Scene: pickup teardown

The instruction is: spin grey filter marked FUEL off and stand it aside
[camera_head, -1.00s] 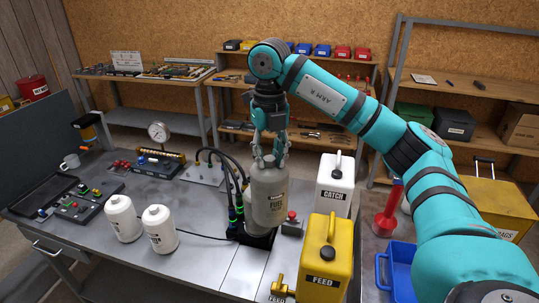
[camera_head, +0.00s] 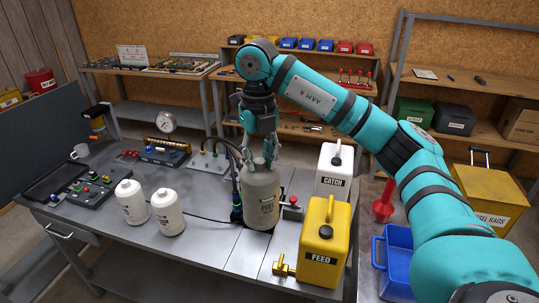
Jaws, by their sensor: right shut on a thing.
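The grey filter marked FUEL (camera_head: 262,203) is upright at the middle of the metal bench, right of the black hoses. My right gripper (camera_head: 259,160) reaches down from above and is shut on the top of the filter. The filter's lower end is at bench level in the picture; I cannot tell whether it touches what is under it. The black base seen under it earlier is hidden now. My left gripper is not in view.
Two white filters (camera_head: 150,206) stand to the left on the bench (camera_head: 190,246). A red button box (camera_head: 291,204), a white CATCH can (camera_head: 334,172) and a yellow FEED can (camera_head: 325,245) stand close on the right. The bench front between white filters and grey filter is clear.

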